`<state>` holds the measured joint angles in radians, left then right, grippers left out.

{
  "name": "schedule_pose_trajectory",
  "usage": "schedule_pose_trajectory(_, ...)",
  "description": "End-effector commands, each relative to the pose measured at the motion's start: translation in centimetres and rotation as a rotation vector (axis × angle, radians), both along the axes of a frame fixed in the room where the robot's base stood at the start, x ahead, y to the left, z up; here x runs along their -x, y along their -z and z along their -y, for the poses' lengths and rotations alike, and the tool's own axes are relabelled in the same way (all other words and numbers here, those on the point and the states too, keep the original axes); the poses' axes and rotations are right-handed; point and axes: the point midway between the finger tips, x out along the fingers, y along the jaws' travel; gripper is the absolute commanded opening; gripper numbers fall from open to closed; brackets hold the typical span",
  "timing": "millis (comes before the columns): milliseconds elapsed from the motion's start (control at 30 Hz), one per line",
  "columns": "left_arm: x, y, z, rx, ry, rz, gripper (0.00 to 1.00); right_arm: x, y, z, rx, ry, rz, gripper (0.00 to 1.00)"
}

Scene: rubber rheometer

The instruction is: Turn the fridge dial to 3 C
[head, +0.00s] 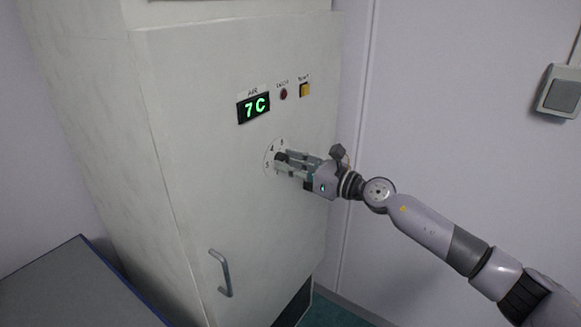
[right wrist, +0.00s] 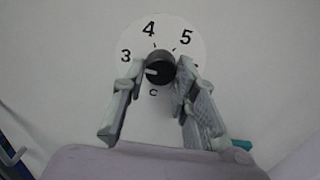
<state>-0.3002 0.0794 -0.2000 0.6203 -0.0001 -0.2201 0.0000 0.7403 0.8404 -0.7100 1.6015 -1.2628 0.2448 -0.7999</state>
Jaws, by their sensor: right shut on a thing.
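The fridge dial is a black knob (right wrist: 160,67) on a round white plate (right wrist: 128,36) with numbers, of which 3, 4 and 5 read clearly in the right wrist view. A white mark on the knob points left, toward the side of the 3 and a little below it. My right gripper (right wrist: 162,72) is shut on the knob, one finger on each side. In the head view my right gripper (head: 283,160) reaches the dial plate (head: 268,158) from the right and covers much of it. The green display (head: 254,107) reads 7C. My left gripper is not in view.
The fridge door (head: 215,190) has a metal handle (head: 221,273) low down. A red lamp (head: 283,94) and a yellow button (head: 305,90) sit above the dial. A grey-topped surface (head: 70,290) stands at lower left. A wall switch (head: 561,93) is at right.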

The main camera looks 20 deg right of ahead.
Motion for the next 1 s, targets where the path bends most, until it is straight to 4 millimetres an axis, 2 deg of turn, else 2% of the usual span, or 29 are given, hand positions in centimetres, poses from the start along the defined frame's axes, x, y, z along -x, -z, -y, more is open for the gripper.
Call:
schedule_pose_trajectory(533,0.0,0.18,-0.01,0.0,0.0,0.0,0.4,0.04,0.27,-0.04,0.025,-0.002,0.012,0.0)
schedule_pose_trajectory(567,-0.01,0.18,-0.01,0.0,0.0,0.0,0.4,0.04,0.27,-0.04,0.025,-0.002,0.012,0.27)
schedule_pose_trajectory(867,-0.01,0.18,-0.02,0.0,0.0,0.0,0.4,0.02,0.11,-0.02,0.022,-0.001,0.014,0.47)
schedule_pose_trajectory(1000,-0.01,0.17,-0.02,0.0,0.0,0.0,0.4,0.01,0.07,-0.02,0.021,-0.001,0.014,0.47)
